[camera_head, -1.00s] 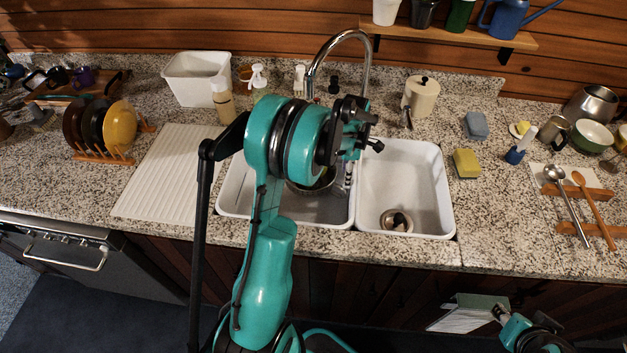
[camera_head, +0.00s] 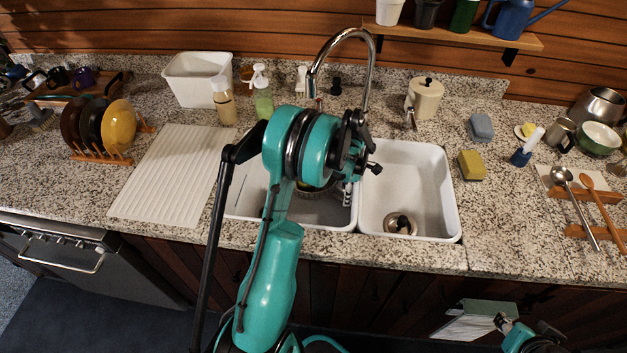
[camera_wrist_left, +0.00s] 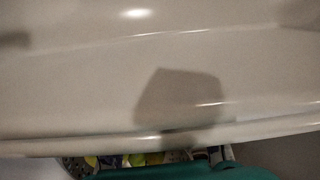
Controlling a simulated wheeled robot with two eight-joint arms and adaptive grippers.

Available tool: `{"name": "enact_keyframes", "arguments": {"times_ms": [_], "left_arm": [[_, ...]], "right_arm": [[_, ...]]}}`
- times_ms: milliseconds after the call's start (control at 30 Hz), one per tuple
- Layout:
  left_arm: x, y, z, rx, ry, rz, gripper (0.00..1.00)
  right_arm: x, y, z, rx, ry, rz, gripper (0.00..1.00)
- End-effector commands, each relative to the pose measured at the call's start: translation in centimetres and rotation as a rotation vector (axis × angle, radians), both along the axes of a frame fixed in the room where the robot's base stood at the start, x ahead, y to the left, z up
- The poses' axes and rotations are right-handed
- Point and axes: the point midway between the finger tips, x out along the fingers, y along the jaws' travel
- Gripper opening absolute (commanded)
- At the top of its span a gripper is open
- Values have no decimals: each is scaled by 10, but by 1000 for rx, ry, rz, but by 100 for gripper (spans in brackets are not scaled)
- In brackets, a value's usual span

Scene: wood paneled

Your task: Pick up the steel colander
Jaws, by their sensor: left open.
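The steel colander (camera_head: 322,192) sits in the left sink basin, mostly hidden behind my left arm; only part of its rim and something yellow-green inside show. In the left wrist view a perforated metal edge of it (camera_wrist_left: 76,168) shows at the bottom, with yellow, green and blue bits beside it. My left gripper (camera_head: 362,147) is open above the sink, near the divider between the basins, apart from the colander as far as I can see. Its fingertips are hard to make out. Part of my right arm shows at the lower right; its jaws cannot be made out.
The right basin (camera_head: 408,180) is empty apart from its drain. A tall faucet (camera_head: 345,40) arches behind the sink. Soap bottles (camera_head: 263,95) and a white tub (camera_head: 198,80) stand at the back left. A yellow sponge (camera_head: 471,165) lies right of the sink. A drainboard (camera_head: 172,175) lies left.

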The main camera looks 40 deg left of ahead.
Motion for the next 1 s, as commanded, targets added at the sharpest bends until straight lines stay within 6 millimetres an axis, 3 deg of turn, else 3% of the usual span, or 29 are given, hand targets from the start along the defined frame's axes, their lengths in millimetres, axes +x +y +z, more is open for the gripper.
{"name": "enact_keyframes", "arguments": {"times_ms": [33,100,133,700,1000], "left_arm": [[0,0,0,0,0,0,22],[0,0,0,0,0,0,4],[0,0,0,0,0,0,0],[0,0,1,1,1,0,0],[-4,1,14,1,1,1,0]], "right_arm": [[0,0,0,0,0,0,34],[0,0,0,0,0,0,34],[0,0,0,0,0,0,34],[0,0,0,0,0,0,34],[0,0,9,0,0,0,34]]}}
